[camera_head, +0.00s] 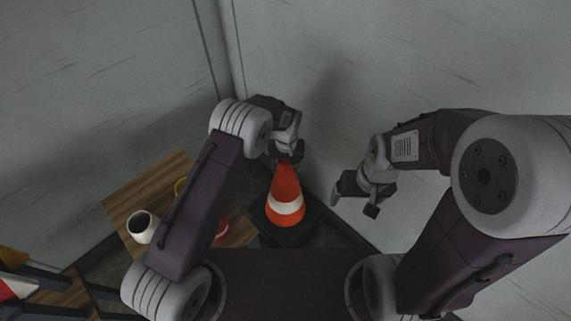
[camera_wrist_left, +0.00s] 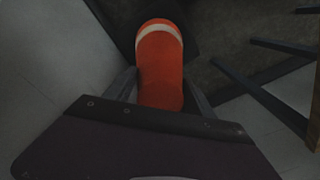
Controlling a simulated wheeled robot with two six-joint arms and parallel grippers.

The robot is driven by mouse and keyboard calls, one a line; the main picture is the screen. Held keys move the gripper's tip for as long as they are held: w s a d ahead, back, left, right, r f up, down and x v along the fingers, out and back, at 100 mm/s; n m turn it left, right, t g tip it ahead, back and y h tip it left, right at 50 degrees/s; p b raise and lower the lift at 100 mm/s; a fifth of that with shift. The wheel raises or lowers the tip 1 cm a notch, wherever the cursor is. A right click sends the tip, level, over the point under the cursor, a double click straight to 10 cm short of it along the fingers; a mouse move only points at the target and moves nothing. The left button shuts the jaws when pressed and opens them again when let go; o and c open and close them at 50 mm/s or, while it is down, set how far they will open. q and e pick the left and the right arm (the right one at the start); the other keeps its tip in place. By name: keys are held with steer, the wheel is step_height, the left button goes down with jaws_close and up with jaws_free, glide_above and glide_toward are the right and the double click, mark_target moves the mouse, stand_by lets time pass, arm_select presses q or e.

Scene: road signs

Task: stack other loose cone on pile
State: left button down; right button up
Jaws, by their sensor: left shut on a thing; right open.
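An orange cone (camera_head: 286,192) with a white band stands upright in the middle of the head view, over a dark square base or stand (camera_head: 262,222). My left gripper (camera_head: 286,157) is shut on the tip of this cone from above. The left wrist view shows the orange cone (camera_wrist_left: 160,70) between its two fingers. Whether the cone rests on other cones or hangs just above them cannot be told. My right gripper (camera_head: 356,196) is open and empty, to the right of the cone and apart from it.
A red item (camera_head: 221,228) shows beside that arm. Grey walls (camera_head: 330,60) meet in a corner behind.

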arm_select(q)
steer(key=shift+f+b, duration=2.8)
steer(key=shift+f, duration=1.75)
steer(key=shift+c, duration=1.3)
jaws_free()
steer(key=shift+f, duration=0.1)
step_height(320, 180, up, 9)
steer(key=shift+s+d+r+p, duration=0.1)
steer(key=shift+p, duration=1)
